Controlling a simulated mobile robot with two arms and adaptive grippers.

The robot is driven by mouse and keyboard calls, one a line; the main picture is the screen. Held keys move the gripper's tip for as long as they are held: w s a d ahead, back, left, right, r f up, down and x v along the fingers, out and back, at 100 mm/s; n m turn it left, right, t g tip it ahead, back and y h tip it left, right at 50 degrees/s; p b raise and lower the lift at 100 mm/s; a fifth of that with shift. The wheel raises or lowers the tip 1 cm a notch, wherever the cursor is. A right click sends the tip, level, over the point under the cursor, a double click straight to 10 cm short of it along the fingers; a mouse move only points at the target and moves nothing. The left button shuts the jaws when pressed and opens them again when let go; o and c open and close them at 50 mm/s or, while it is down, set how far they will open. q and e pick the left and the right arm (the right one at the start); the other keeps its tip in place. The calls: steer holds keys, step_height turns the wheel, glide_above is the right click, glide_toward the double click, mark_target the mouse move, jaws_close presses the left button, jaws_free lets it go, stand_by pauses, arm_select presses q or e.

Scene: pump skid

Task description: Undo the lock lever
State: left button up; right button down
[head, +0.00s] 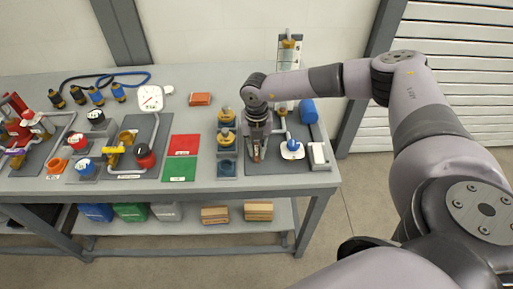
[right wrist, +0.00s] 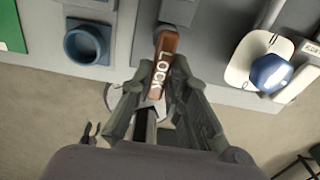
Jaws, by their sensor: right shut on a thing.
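The lock lever (right wrist: 166,62) is a brown-orange bar lettered "LOCK" in the right wrist view. It runs up from between my right gripper's fingers, near the front edge of the bench. In the head view the lever is mostly hidden by my right gripper (head: 257,157), which points down over the right-hand dark plate. The right gripper (right wrist: 158,105) is shut on the lever, with a finger on each side of it. My left gripper does not show in either view.
A white piece with a blue knob (head: 292,146) stands just right of the gripper, with a blue cylinder (head: 308,111) behind. A blue-grey round socket (head: 227,167) is to the left. Red (head: 183,145) and green (head: 180,171) mats lie further left. The bench front edge is close.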

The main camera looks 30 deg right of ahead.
steer(key=shift+n, duration=0.3)
steer(key=n+b, duration=0.1)
steer(key=n, duration=0.1)
steer(key=d+n+b, duration=0.1)
steer(key=n, duration=0.1)
steer(key=shift+s+d+f+n, duration=0.1)
steer(key=shift+s+f+n, duration=0.05)
steer(key=shift+n, duration=0.15)
steer(key=n+b, duration=0.1)
steer(key=n, duration=0.1)
steer(key=d+n+b, duration=0.1)
steer(key=n+b, duration=0.1)
steer(key=shift+n, duration=0.3)
steer(key=n+b, duration=0.1)
steer(key=n, duration=0.1)
steer(key=d+n+b, duration=0.1)
steer(key=n, duration=0.1)
steer(key=shift+w+b, duration=0.3)
steer(key=shift+w+d+n+b, duration=0.2)
steer(key=shift+n+b, duration=0.3)
steer(key=shift+n, duration=0.55)
steer(key=shift+w+d+n+b, duration=0.15)
steer(key=shift+n+b, duration=0.3)
steer(key=shift+n, duration=0.6)
steer(key=shift+r, duration=0.2)
steer(key=c, duration=1.5)
jaws_free()
steer(key=shift+c, duration=0.2)
